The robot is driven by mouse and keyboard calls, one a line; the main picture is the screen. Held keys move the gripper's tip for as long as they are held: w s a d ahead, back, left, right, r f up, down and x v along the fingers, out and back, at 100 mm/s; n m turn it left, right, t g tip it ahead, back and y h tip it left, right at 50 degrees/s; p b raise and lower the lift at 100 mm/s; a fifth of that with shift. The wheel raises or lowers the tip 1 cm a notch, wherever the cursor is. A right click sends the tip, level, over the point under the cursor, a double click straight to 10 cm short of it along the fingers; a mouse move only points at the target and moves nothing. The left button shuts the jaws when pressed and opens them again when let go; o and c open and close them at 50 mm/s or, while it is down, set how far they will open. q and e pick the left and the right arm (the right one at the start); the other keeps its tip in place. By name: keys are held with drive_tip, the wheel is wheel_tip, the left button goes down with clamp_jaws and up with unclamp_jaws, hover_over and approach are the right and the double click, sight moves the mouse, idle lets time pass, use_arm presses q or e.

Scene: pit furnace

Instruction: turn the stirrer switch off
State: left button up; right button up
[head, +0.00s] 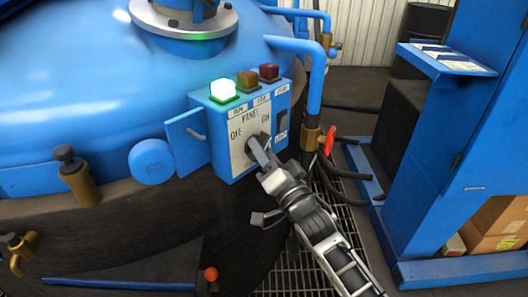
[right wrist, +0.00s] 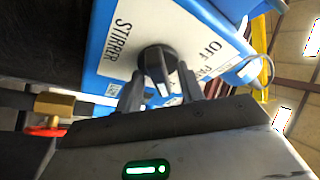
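The stirrer switch is a black round knob with a raised grip bar, clear in the right wrist view (right wrist: 157,60). It sits on the white face of the blue control panel (head: 235,135), between OFF on the left and ON on the right in the head view. My right gripper (head: 258,148) is at the knob and hides much of it there. In the right wrist view its two dark fingers (right wrist: 160,90) are apart, one on each side of the grip bar, with gaps showing. I cannot tell which mark the knob points to. My left gripper is not in view.
On the panel top a green lamp (head: 223,90) is lit; amber (head: 248,80) and red (head: 269,72) lamps look dark. The panel's small blue door (head: 186,142) stands open at left. A pipe with a red valve handle (head: 330,141) is close right of my gripper.

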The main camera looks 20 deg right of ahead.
clamp_jaws()
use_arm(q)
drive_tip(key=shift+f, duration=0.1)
use_arm(e)
drive_tip(key=shift+n, duration=0.5)
use_arm(q)
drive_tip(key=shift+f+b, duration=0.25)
drive_tip(key=shift+b, duration=0.3)
use_arm(e)
drive_tip(key=shift+d+n+g+y, duration=0.1)
drive_tip(key=shift+n+g+y, duration=1.2)
drive_tip(key=shift+n, duration=2.75)
drive_tip(key=shift+d+n+g+y, duration=0.1)
drive_tip(key=shift+n+g+y, duration=0.55)
drive_tip(key=shift+n+y, duration=2.4)
drive_tip(key=shift+n+g+y, duration=0.65)
drive_tip(key=shift+n+g, duration=0.3)
drive_tip(key=shift+n, duration=4.35)
